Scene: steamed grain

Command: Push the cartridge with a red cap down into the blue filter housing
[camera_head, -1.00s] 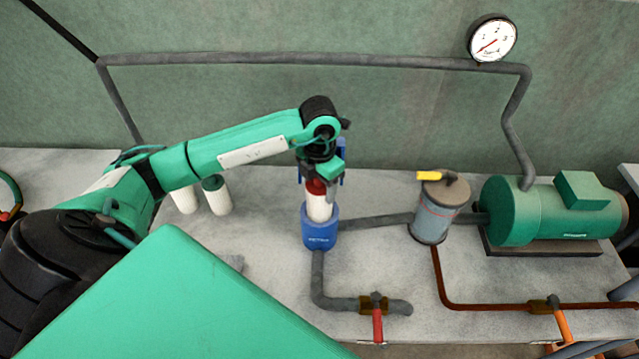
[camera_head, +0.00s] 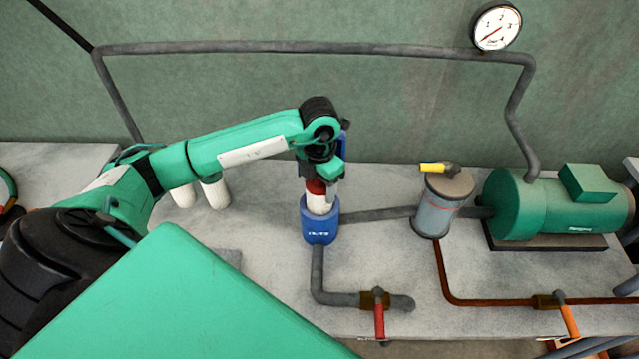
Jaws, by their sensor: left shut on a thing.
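The cartridge (camera_head: 319,205) is white with a red cap (camera_head: 316,187). It stands upright with its lower part inside the blue filter housing (camera_head: 320,230), and a short white stretch shows above the rim. My left gripper (camera_head: 318,180) is above the housing, pointing down, shut on the cartridge at its red cap. The wrist hides the top of the cap and most of the fingers. My right gripper is not in view.
Two white cylinders (camera_head: 215,193) stand behind my left arm. A grey canister (camera_head: 440,205) with a yellow handle and a green motor (camera_head: 555,205) stand to the right. A grey pipe and red-handled valve (camera_head: 379,312) lie in front of the housing.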

